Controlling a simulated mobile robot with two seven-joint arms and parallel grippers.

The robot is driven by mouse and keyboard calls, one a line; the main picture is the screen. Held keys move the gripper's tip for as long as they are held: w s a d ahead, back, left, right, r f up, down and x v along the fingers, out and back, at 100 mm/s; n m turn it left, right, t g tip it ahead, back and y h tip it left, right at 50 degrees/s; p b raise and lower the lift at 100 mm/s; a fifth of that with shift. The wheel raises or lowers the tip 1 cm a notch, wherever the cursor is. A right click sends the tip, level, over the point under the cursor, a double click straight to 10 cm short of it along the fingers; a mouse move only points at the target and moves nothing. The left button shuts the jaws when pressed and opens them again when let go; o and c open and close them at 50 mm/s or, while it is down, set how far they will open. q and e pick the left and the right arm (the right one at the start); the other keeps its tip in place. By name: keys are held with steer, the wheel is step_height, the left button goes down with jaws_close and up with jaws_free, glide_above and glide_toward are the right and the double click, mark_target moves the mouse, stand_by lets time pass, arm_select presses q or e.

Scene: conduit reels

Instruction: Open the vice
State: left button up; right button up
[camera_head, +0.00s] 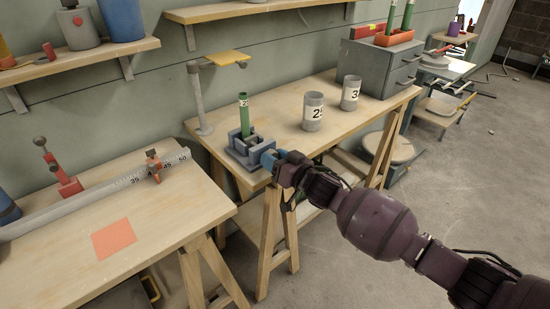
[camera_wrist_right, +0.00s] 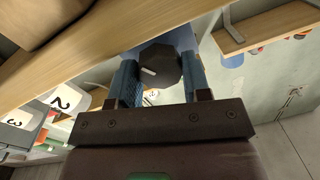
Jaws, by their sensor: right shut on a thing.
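The blue-grey vice (camera_head: 238,149) sits on the front left corner of the middle workbench. A green conduit (camera_head: 244,112) with a small label stands upright in it; the head view is too small to show how tightly the jaws close on it. My right gripper (camera_head: 268,158), with blue fingers, is at the front right side of the vice. In the right wrist view the dark faceted vice knob (camera_wrist_right: 160,66) sits between the two fingers, and the gripper is shut on it. My left gripper is not in view.
The bench (camera_head: 270,122) also holds numbered grey cups (camera_head: 313,113), a grey drawer cabinet (camera_head: 378,68) and a post with a yellow top (camera_head: 228,58). The left bench carries a measuring rail (camera_head: 95,198) and an orange square (camera_head: 114,239). Floor at the right is open.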

steer(key=shift+r+n+p, duration=0.25)
steer(key=shift+n+p, duration=0.25)
steer(key=shift+n, duration=1.2)
steer(key=shift+a+f+n+p, duration=0.15)
steer(key=shift+n+p, duration=0.3)
steer(key=shift+n, duration=0.35)
steer(key=shift+f, duration=0.1)
steer(key=o, duration=0.9)
steer(key=shift+s, duration=0.1)
